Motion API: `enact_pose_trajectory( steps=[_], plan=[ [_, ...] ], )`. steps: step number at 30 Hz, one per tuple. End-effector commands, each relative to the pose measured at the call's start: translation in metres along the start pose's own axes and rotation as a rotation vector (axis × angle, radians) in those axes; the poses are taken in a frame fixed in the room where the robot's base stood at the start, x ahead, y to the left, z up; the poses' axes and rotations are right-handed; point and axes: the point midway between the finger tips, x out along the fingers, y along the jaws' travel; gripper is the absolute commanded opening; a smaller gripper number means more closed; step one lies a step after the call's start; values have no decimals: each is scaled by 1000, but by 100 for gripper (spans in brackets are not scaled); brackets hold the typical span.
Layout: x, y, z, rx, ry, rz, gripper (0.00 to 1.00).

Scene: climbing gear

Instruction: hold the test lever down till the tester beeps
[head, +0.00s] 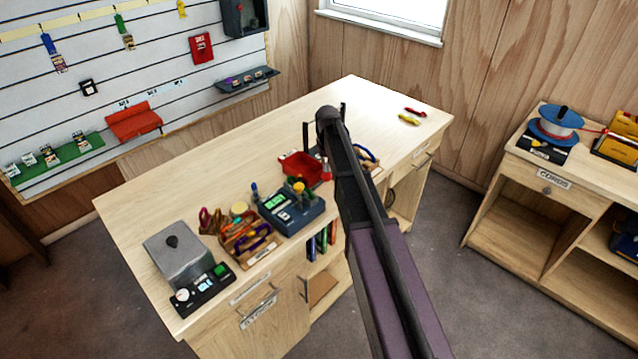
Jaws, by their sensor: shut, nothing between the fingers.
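A blue tester-like box (291,212) with a lit green display stands near the front edge of the workbench. A yellow knob (298,187) is on its top, and a small dark upright part with a blue tip (255,191) stands at its left side. I cannot tell which part is the test lever, or whether it is down. My arm reaches up from the bottom right across the bench, and its dark far end is right of and beyond the box.
On the workbench (180,190), a grey box with a control panel (203,290) stands front left. A wooden organiser (246,240) and a red tray (300,168) flank the blue box. Red and yellow tools (409,120) lie at the far right. The back left of the bench is clear.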

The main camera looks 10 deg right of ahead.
Motion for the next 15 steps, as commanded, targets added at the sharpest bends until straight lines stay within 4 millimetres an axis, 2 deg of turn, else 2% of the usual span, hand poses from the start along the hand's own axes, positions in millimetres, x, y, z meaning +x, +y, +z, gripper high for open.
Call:
enact_pose_trajectory(
  steps=[15],
  plan=[
    [12, 0, 0, 0, 0, 0, 0]
  ],
)
